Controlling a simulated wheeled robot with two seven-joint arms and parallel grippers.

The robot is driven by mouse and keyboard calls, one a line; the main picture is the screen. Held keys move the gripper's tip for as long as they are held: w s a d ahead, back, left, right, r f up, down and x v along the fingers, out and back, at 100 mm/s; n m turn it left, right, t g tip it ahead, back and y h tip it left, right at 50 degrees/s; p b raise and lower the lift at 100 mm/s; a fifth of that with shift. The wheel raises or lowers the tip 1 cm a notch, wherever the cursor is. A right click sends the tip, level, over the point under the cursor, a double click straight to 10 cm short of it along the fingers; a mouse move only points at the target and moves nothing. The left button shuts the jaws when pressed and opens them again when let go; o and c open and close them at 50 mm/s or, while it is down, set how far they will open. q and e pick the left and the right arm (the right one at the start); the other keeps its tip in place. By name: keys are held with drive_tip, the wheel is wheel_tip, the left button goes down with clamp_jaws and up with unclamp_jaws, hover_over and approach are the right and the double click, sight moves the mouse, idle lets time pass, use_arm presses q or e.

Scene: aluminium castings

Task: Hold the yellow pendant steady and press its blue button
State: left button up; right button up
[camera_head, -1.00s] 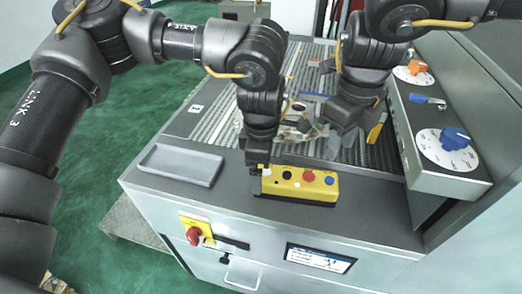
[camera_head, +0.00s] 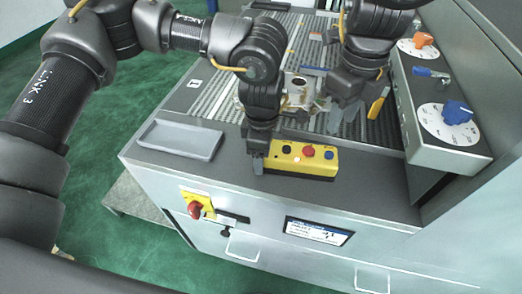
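The yellow pendant (camera_head: 318,168) lies on the grey front ledge of the machine. Its top shows a dark button, a red button (camera_head: 308,151) and, at the right end, the blue button (camera_head: 328,155). My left gripper (camera_head: 259,163) points down at the pendant's left end and covers part of it. One finger shows in front there; the other is hidden, so I cannot tell whether it grips the pendant. My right gripper (camera_head: 345,120) hangs behind and above the pendant, over the ribbed bed, with a gap between its fingers and nothing seen in them.
An empty grey tray (camera_head: 180,139) lies left of the pendant. A metal casting (camera_head: 298,88) sits on the ribbed bed between my arms. A control box with dials (camera_head: 447,125) rises at the right. A red knob (camera_head: 195,210) projects from the front panel.

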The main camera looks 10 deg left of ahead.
use_arm(q)
drive_tip(key=c, duration=0.4)
drive_tip(key=shift+c, duration=0.6)
use_arm(e)
clamp_jaws()
idle(0.8)
